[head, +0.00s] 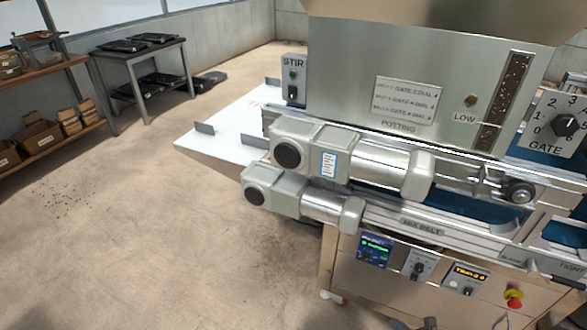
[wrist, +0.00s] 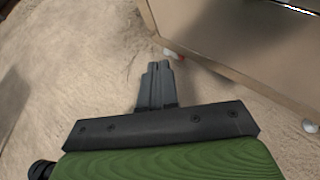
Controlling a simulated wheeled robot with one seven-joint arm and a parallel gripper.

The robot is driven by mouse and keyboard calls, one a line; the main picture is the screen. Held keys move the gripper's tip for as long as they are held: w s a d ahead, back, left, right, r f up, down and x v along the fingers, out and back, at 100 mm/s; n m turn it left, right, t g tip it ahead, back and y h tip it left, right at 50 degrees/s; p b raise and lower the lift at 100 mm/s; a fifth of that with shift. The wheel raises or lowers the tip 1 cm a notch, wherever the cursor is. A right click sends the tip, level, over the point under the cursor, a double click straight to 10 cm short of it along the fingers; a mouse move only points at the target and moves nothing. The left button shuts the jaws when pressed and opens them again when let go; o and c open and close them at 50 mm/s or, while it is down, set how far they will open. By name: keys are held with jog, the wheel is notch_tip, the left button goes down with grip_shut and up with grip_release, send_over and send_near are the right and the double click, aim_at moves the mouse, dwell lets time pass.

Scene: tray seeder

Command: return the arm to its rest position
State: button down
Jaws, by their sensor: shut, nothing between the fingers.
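My gripper (wrist: 158,68) shows in the wrist view, its dark fingers pressed together with nothing between them. It points out over the bare concrete floor, beside the lower cabinet (wrist: 235,40) of the machine, and appears apart from it. In the head view no fingers show. The tray seeder (head: 400,170) fills the right half of that view, with its hopper, motors and belt.
The machine's front panel has a small screen (head: 375,250), knobs and a red emergency button (head: 514,297). A white table (head: 215,150) juts out left. A shelf (head: 45,75) with boxes and a table (head: 140,50) with black trays stand far left. The floor (head: 150,240) between is clear.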

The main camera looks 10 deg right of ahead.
jog(key=w+a+r+n+g, duration=0.1)
jog(key=a+r+n+g, duration=0.25)
jog(key=r+n, duration=0.5)
jog(key=w+a+r+n+g+y, duration=0.15)
jog(key=a+r+n, duration=0.25)
jog(key=r+n, duration=0.45)
jog(key=w+a+r+n+g+h, duration=0.1)
jog(key=a+r+n+g, duration=0.2)
jog(key=r+n, duration=0.55)
jog(key=s+a+r+n+h, duration=0.1)
jog(key=s+a+r+n, duration=0.2)
jog(key=r, duration=0.4)
jog(key=s+a+r+n+h, duration=0.1)
jog(key=s+a+r, duration=0.1)
jog(key=a+r, duration=0.3)
jog(key=s+a+r+n+t, duration=0.1)
jog(key=s+a+r+n, duration=0.1)
jog(key=s+r+n, duration=0.3)
jog(key=s+a+r+n+t, duration=0.1)
jog(key=s+a+r, duration=0.15)
jog(key=s, duration=0.55)
notch_tip(320, 180, up, 15)
jog(key=d+p, duration=0.1)
jog(key=p, duration=1.4)
jog(key=shift+w+r, duration=0.15)
jog(key=shift+w, duration=0.25)
jog(key=shift+m+h, duration=0.25)
jog(key=shift+d, duration=0.1)
